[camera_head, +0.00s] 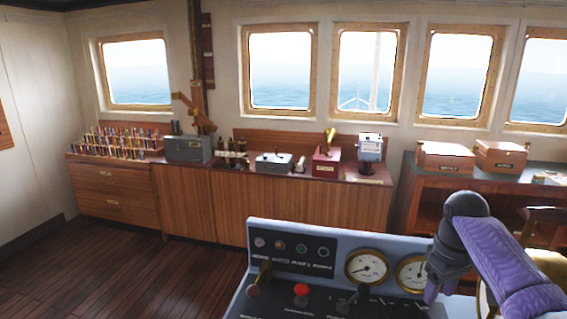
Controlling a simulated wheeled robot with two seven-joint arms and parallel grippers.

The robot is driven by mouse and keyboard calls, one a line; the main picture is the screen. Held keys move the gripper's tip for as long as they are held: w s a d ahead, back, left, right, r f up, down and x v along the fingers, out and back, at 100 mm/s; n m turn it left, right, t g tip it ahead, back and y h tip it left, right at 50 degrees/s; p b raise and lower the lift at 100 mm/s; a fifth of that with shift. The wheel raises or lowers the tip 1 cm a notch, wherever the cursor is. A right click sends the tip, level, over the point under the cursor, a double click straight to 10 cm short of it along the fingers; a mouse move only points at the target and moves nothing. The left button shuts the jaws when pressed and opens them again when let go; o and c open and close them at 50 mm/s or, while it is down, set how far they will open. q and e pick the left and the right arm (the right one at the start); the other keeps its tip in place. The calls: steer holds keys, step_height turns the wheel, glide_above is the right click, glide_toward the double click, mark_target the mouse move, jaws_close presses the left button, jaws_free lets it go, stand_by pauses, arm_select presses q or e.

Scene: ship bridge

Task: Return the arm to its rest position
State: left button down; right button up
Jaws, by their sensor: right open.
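My right arm (503,265), purple and dark grey, comes in from the lower right and bends over the right end of a console. My right gripper (440,291) points down in front of the right gauge and partly covers it. Its jaws are open, and I see nothing held between them. My left arm and gripper are not in view.
The blue-grey console (236,300) bears a left gauge (367,267), a right gauge (411,273), a red button (301,290) and levers. Behind it stand wooden cabinets (240,205) with instruments and two wooden boxes (444,158). The wooden floor (150,275) at left is clear.

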steer(key=s+a+f+n+t, duration=0.1)
steer(key=s+a+f, duration=0.5)
steer(key=a+f, duration=0.15)
steer(key=s+a+f+n, duration=0.2)
steer(key=s+a+f, duration=0.35)
steer(key=f, duration=0.25)
steer(key=s+a+r+m+t, duration=0.15)
steer(key=s+m, duration=0.25)
steer(key=s, duration=1.3)
step_height(320, 180, down, 23)
steer(key=s+b, duration=0.2)
steer(key=b, duration=0.4)
arm_select(q)
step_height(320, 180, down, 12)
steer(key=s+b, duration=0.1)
steer(key=b, duration=0.4)
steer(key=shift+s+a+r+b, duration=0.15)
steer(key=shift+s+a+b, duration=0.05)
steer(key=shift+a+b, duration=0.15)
arm_select(e)
steer(key=s+d+f+g, duration=0.1)
steer(key=s+f, duration=0.6)
steer(key=f, duration=0.1)
steer(key=s+d+f+g, duration=0.1)
steer(key=s+d+f, duration=0.1)
steer(key=s+f, duration=0.5)
step_height(320, 180, down, 2)
steer(key=shift+s+d+f, duration=0.1)
steer(key=shift+s+d, duration=0.05)
steer(key=shift+d, duration=0.15)
